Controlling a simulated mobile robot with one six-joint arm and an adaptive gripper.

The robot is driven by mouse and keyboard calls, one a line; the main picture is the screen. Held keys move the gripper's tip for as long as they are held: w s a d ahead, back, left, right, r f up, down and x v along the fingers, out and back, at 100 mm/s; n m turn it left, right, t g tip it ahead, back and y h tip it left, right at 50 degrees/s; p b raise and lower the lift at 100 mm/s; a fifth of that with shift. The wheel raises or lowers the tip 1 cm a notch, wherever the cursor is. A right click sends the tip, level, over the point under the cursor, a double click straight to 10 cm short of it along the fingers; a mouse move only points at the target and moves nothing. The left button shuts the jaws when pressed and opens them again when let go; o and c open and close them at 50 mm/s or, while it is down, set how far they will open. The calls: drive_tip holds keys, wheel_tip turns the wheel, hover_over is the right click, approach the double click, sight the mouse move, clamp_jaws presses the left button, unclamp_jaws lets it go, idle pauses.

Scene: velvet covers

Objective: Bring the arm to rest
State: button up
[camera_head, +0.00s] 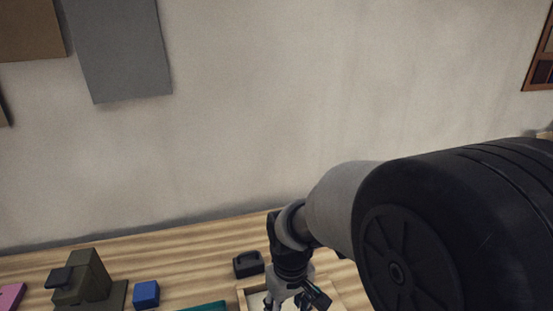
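My gripper (296,299) is at the bottom centre of the head view, at the end of my arm, which comes in from the right. It hangs over or in a light wooden-rimmed tray (241,297). The lower part of the gripper is cut off by the frame edge. I cannot tell whether its fingers are open or shut, or whether it holds anything. My arm's large dark joint fills the lower right and hides part of the table.
On the wooden table (190,245) are a black block-like item (248,264), a blue cube (146,294), an olive stepped object (88,279), a pink item (10,296) and a teal flat item (206,306). A pale wall with a grey panel (120,50) stands behind.

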drive_tip(key=s+d+r+m+t, duration=0.4)
drive_tip(key=s+d+r, duration=0.7)
drive_tip(key=s+r, duration=0.4)
drive_tip(key=shift+s+r+m+t, duration=0.15)
drive_tip(key=shift+r+m+t, duration=0.15)
drive_tip(key=shift+m, duration=0.4)
